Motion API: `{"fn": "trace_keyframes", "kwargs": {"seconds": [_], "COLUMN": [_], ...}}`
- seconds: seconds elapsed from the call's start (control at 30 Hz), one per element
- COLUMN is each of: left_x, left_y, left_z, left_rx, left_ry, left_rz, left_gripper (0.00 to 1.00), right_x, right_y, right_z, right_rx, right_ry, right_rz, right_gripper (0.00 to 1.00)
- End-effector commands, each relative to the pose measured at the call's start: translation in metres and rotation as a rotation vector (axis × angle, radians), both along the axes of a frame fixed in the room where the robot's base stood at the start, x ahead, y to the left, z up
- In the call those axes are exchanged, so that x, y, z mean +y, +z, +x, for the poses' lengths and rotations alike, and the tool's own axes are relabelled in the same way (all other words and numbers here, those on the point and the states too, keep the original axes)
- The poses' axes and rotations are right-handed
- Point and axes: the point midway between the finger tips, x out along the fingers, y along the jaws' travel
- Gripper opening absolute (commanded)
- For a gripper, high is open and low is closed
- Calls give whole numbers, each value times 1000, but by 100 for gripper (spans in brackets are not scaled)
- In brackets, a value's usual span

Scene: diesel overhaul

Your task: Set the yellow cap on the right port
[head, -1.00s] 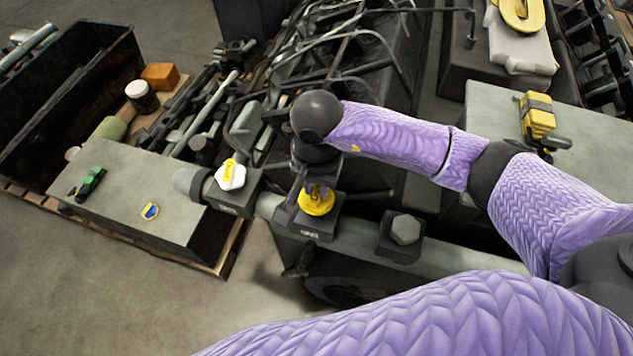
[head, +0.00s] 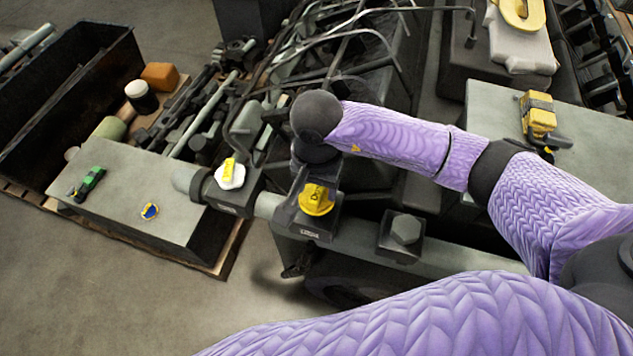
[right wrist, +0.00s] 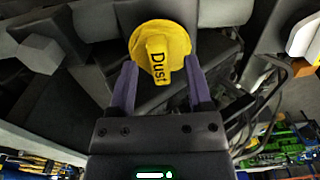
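The yellow cap (head: 316,203), a round disc with a raised handle, sits on the middle of three dark port blocks. In the right wrist view the cap (right wrist: 160,52) shows the word "Dust" on its handle. My right gripper (right wrist: 161,88) is open, its two fingers spread on either side of the handle with gaps and not visibly touching it. The gripper also shows in the head view (head: 308,190), partly hiding the cap's block. The block at the right in the head view carries a grey hexagonal piece (head: 406,229). My left gripper is not in view.
The left block carries a white cap with a yellow handle (head: 230,173). A grey bench (head: 130,190) at the left holds a green item (head: 90,183) and a small blue-yellow piece (head: 150,211). Hoses and pipes crowd the engine behind. A yellow-black tool (head: 538,115) stands at right.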

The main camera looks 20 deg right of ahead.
Motion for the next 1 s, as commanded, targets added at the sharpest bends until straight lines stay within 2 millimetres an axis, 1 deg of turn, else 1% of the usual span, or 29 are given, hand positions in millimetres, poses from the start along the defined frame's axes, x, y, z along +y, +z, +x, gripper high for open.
{"fn": "trace_keyframes", "kwargs": {"seconds": [0.1,0.17,0.27,0.4,0.53,0.6,0.67,1.0], "left_x": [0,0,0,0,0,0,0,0], "left_y": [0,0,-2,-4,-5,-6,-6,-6], "left_z": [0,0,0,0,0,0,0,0], "left_rx": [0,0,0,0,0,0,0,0], "left_ry": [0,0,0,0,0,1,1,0], "left_rz": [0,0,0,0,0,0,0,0], "left_gripper": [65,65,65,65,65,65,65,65], "right_x": [0,0,0,0,0,0,0,0], "right_y": [1,8,31,67,90,96,99,99], "right_z": [0,1,1,1,1,0,0,0], "right_rx": [-1,-2,-6,-6,-4,-2,-1,0], "right_ry": [0,0,1,1,0,0,1,0], "right_rz": [1,1,1,1,0,0,-1,0], "right_gripper": [65,65,65,65,65,65,65,65]}}
